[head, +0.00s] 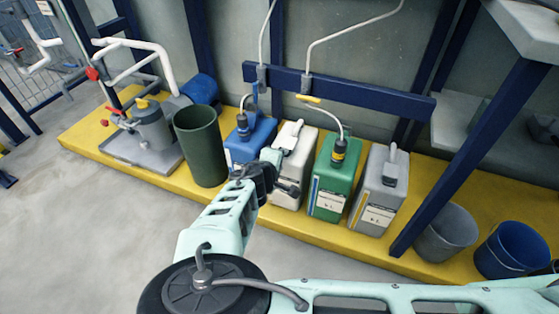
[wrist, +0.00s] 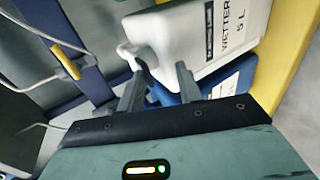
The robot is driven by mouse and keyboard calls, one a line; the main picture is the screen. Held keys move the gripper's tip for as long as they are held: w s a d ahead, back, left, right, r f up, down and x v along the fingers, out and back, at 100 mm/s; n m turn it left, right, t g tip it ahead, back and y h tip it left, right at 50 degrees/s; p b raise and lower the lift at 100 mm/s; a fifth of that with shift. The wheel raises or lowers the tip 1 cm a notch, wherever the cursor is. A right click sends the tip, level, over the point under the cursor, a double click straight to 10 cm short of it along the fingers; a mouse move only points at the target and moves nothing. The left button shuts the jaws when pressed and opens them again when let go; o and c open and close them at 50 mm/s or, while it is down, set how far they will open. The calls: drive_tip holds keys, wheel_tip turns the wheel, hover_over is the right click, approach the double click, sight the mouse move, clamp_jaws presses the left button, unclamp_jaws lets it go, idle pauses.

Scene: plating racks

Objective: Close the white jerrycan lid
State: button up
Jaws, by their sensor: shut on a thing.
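The white jerrycan (head: 291,168) stands in the row on the yellow platform, between the blue and green cans. Its white lid piece (head: 292,132) shows at the top, tilted up. In the wrist view the white can (wrist: 195,38) lies at the top with its label, and a white piece (wrist: 141,58) at its top edge reaches toward my fingers. My gripper (wrist: 158,78) is at the can's upper left side, shut on what appears to be this lid piece. The exact contact is partly hidden. In the head view my gripper (head: 280,156) covers the can's left edge.
A blue can (head: 247,145) stands close on the left, a green can (head: 331,178) and a grey can (head: 380,190) on the right. A dark green bin (head: 201,146) stands further left. Hoses hang from a blue rail (head: 340,92). The floor in front is clear.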

drive_tip(key=p+v, duration=0.2)
drive_tip(key=v, duration=0.5)
drive_tip(key=shift+s+p, duration=0.15)
drive_tip(key=shift+p, duration=0.15)
